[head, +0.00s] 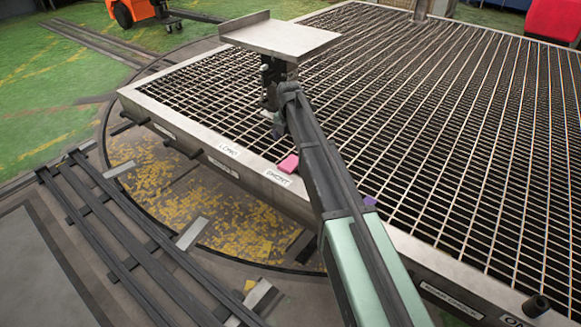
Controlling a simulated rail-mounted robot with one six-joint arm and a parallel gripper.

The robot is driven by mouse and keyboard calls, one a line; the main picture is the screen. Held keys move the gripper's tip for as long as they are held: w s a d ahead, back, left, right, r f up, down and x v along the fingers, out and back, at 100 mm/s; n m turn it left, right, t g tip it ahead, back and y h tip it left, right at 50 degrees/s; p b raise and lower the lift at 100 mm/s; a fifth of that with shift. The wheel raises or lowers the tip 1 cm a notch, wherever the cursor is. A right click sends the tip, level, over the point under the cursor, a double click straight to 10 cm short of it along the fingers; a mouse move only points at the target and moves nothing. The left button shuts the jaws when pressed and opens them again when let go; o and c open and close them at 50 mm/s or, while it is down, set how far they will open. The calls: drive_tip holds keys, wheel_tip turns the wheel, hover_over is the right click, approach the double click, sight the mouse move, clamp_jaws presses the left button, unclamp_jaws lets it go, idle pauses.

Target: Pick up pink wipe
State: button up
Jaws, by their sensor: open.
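The pink wipe (289,164) is a small flat pink piece on the metal edge of the large grated platform, beside a white label reading roughly "FRONT". It lies just left of my arm's dark forearm. My gripper (268,103) is at the far end of the arm, below and in front of a flat metal plate, farther back than the wipe and apart from it. It is open; its fingers are small and dark here, and nothing can be made out between them.
The grated platform (185,135) fills the right side. A small purple piece (370,201) lies right of my arm. Rails (130,240) run at left; an orange vehicle (135,10) is at the back.

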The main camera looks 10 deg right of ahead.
sight(289, 164)
wheel_tip(289, 164, down, 11)
drive_tip(key=b, duration=1)
drive_tip(key=shift+a, duration=0.1)
drive_tip(key=shift+r, duration=0.3)
drive_tip(key=c, duration=1.1)
drive_tip(key=shift+o, duration=0.2)
drive_tip(key=shift+r+p, duration=0.1)
drive_tip(key=shift+p, duration=0.2)
wheel_tip(289, 164, up, 20)
drive_tip(key=p, duration=2)
